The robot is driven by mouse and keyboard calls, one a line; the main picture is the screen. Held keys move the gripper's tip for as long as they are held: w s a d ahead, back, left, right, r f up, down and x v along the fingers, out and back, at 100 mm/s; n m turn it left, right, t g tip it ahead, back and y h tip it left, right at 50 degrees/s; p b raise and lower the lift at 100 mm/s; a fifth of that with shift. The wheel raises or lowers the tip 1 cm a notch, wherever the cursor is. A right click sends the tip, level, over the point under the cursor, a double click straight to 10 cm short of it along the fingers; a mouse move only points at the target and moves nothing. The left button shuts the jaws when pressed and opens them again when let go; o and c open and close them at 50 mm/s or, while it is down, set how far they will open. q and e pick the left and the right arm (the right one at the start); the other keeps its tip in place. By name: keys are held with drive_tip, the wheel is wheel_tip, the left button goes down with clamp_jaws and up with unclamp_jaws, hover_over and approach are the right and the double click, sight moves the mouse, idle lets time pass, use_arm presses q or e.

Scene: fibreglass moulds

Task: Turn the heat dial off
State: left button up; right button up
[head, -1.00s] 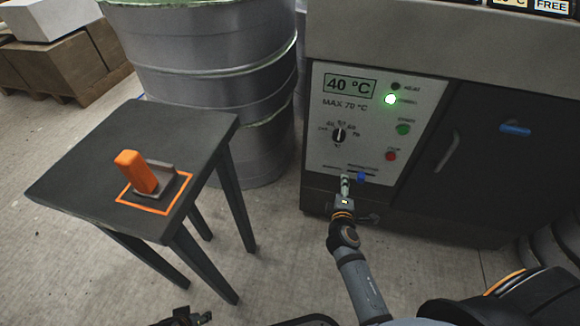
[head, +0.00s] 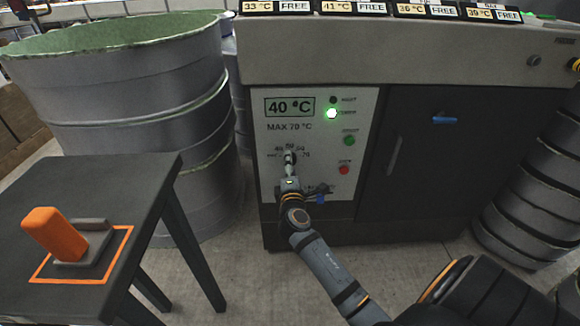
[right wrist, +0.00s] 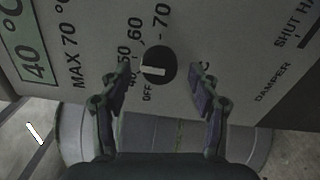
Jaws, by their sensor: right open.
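The heat dial (right wrist: 164,58) is a black round knob with a white pointer bar, on the grey panel (right wrist: 220,40). In the right wrist view its pointer lies toward the 40 mark, with OFF printed below it. My right gripper (right wrist: 159,80) is open, its fingers on either side of the dial; I cannot tell whether they touch it. In the head view my right gripper (head: 289,161) is in front of the dial and mostly hides it. The display (head: 290,106) reads 40 °C. My left gripper is not in view.
A lit green lamp (head: 331,113), a green button (head: 349,140), a red button (head: 344,169) and a blue handle (head: 321,198) are near the dial. A dark table (head: 130,180) with an orange-handled object stands left. Large grey drums (head: 130,90) stand behind it.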

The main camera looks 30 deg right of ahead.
drive_tip(key=shift+w+d, duration=0.25)
drive_tip(key=shift+w, duration=0.15)
drive_tip(key=c, duration=1.2)
drive_tip(key=shift+o, duration=0.2)
